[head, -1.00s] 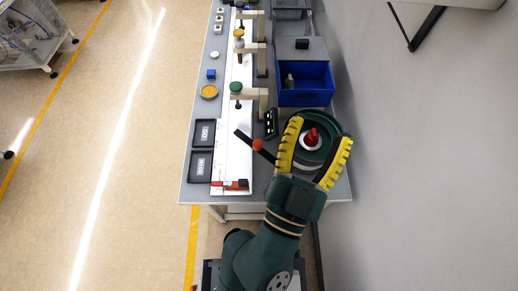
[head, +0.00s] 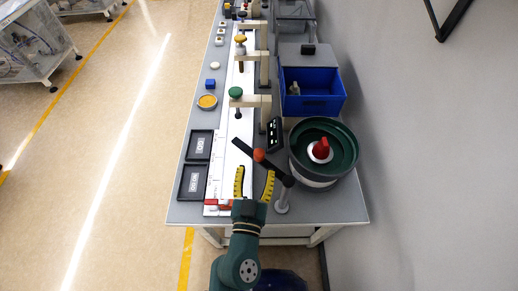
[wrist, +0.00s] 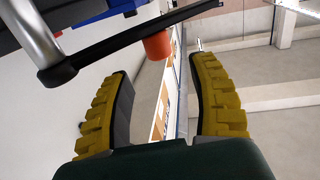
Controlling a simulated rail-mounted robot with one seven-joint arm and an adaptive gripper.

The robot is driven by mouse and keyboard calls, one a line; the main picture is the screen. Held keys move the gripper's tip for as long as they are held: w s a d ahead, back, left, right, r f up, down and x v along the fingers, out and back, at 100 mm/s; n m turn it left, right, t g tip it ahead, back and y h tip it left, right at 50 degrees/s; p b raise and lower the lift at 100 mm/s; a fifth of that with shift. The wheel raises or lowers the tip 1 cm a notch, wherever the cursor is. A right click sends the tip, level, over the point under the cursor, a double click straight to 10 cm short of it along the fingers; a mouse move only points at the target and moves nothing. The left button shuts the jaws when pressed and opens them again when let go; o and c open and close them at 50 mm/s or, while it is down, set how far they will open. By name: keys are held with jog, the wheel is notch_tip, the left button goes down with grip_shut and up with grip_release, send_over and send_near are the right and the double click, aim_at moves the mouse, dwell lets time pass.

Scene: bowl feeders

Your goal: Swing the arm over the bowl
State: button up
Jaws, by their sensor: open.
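The bowl (head: 345,158) is dark green and round, with a red knob (head: 321,148) on a white disc at its centre. It stands at the near right of the table. The swing arm (head: 273,168) is a black bar on a grey post (head: 283,200) left of the bowl. It points away to the upper left, clear of the bowl, and carries an orange piece (head: 259,155). My gripper (head: 254,171) is open and empty, just left of the post. In the wrist view, the bar (wrist: 140,36) and orange piece (wrist: 157,45) lie beyond my open fingers (wrist: 160,75).
A blue bin (head: 312,104) stands behind the bowl. A white rail (head: 236,130) with clamp-like brackets runs along the table. Two black trays (head: 193,182) lie at the left. A small dark panel (head: 274,134) stands near the bowl. A grey wall closes the right side.

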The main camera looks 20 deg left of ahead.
aim_at(258, 158)
jog(key=x, duration=0.6)
jog(key=shift+w, duration=0.25)
grip_shut()
jog(key=shift+a+f, duration=0.1)
